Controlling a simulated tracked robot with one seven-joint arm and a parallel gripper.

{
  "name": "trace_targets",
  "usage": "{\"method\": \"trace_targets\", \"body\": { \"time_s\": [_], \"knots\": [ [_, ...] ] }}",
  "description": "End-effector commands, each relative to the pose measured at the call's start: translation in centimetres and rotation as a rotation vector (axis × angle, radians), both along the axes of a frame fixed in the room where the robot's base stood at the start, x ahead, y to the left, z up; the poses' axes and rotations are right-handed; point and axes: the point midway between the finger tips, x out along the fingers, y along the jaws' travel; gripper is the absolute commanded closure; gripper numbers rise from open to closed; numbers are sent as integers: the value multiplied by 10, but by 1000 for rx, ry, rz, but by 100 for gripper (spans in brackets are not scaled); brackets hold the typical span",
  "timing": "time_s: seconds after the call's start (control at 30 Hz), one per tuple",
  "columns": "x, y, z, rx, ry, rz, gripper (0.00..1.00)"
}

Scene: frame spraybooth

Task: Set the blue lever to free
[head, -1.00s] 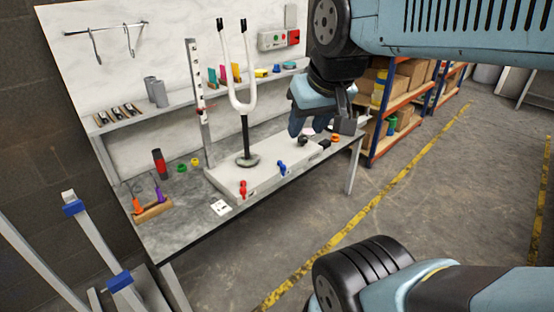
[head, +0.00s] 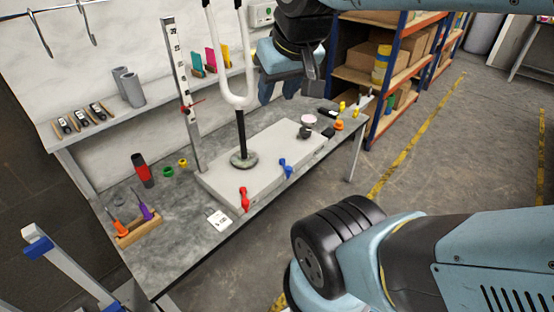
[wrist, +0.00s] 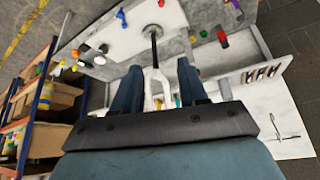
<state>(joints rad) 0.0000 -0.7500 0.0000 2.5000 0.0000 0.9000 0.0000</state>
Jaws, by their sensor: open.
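The blue lever (head: 286,168) sits on the front face of the light grey base block (head: 222,186) on the workbench, to the right of the red lever (head: 244,199). In the wrist view the blue lever (wrist: 122,18) shows small near the top, and the red lever is at the upper right. My gripper (head: 277,95) hangs in the air above and behind the block, to the right of the white fork, apart from the lever. In the wrist view my gripper's fingers (wrist: 158,85) stand apart with the fork seen between them. The lever's markings are too small to read.
A white fork on a black post (head: 241,135) rises from the block, with an upright ruler (head: 182,95) to its left. A white card (head: 219,220) lies near the bench's front edge. A tool rack (head: 138,226) stands at left. Shelving (head: 372,110) stands at right; the floor between is clear.

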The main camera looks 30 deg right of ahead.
Motion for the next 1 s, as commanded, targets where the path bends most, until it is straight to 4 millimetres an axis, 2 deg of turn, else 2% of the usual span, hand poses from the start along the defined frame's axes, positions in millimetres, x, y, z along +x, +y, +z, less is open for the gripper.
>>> {"method": "trace_targets", "body": {
  "time_s": [0.17,0.3,0.43,0.67,1.0],
  "knots": [
    [0,0,0,0,0,0,57],
    [2,0,0,4,8,-7,46],
    [13,-2,-3,20,51,-40,46],
    [50,-9,-17,89,192,-156,46],
    [108,-36,-53,228,406,-338,46]
  ]
}}
